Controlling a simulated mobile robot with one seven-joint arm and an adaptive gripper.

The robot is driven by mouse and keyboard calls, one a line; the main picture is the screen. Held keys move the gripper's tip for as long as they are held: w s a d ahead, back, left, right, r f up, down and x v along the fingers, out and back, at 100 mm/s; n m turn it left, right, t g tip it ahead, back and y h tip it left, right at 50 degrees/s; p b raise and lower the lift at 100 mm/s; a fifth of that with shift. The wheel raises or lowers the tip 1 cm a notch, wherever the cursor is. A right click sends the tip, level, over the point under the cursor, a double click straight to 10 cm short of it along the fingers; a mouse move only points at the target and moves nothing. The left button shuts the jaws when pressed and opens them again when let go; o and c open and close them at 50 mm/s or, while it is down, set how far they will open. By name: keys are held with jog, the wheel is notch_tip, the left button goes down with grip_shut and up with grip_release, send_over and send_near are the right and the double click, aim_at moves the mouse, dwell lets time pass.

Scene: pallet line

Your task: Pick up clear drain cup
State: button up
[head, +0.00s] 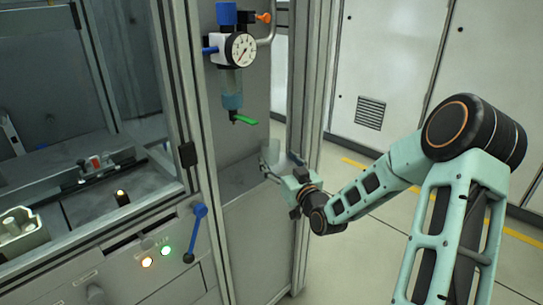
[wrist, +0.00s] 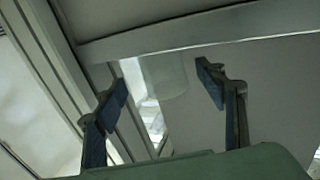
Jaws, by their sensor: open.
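The clear drain cup (head: 272,151) is pale and see-through, at the tip of my gripper in the head view, beneath the gauge unit. In the wrist view the cup (wrist: 164,75) shows faintly between and beyond the two fingertips. My gripper (head: 280,166) is open and points at it; in the wrist view the gripper (wrist: 162,92) has its blue-padded fingers spread on both sides. I see no finger touching the cup. The cup's base and its exact distance from the fingers are hard to make out.
A filter unit with a round gauge (head: 240,49) and a green drain lever (head: 244,119) hangs above my gripper. A metal frame post (head: 308,100) stands close on the right. A blue-handled lever (head: 195,230) and lit buttons are on the panel at left.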

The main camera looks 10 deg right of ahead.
aim_at(274, 155)
jog(key=x, duration=0.3)
jog(key=b+x, duration=0.1)
jog(key=x, duration=0.1)
jog(key=shift+w+a+r, duration=0.25)
jog(key=shift+w+a, duration=0.05)
jog(key=c, duration=1.2)
